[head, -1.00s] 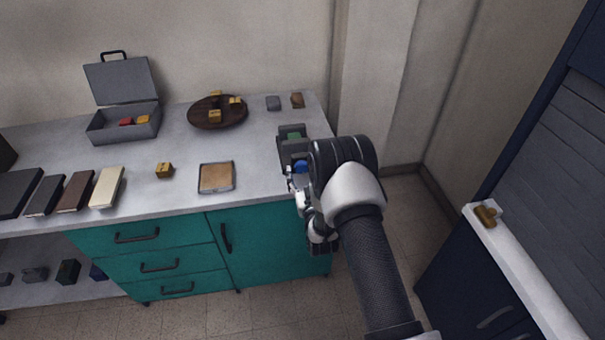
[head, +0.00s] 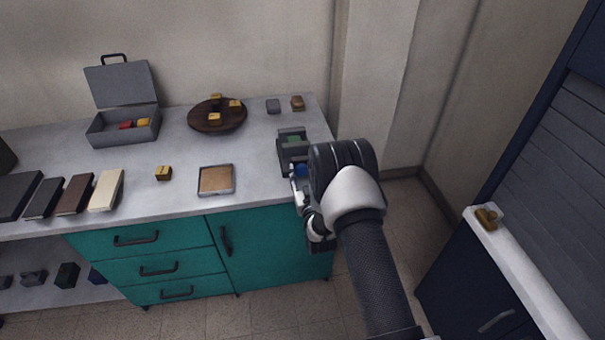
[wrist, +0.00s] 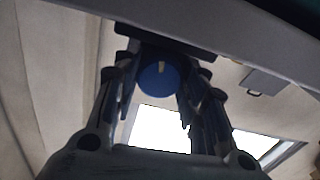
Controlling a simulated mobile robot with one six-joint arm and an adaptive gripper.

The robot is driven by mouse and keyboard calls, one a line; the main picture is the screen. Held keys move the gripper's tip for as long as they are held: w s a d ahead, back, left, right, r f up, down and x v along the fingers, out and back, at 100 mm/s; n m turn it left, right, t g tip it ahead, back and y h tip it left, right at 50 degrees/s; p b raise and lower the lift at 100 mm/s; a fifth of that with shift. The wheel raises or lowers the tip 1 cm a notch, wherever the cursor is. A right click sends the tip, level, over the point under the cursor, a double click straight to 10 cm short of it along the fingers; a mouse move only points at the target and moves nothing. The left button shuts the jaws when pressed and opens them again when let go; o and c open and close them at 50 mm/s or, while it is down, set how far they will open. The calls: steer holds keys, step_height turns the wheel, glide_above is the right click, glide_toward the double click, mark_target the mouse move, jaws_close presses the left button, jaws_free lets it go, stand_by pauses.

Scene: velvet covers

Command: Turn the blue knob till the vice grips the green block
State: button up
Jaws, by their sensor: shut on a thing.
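The grey vice (head: 287,151) stands at the right end of the workbench. The green block (head: 293,140) sits between its jaws; whether the jaws touch it cannot be told. The blue knob (head: 301,170) is on the vice's front side, partly hidden by my gripper and arm. In the wrist view the round blue knob (wrist: 158,80), with a pale mark near its top, lies between the fingers of my gripper (wrist: 157,97). My gripper is shut on the knob, one finger on each side.
A wall column stands right of the bench.

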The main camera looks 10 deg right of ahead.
steer(key=shift+c, duration=1)
steer(key=shift+m, duration=3.2)
steer(key=o, duration=1.1)
steer(key=shift+c, duration=0.2)
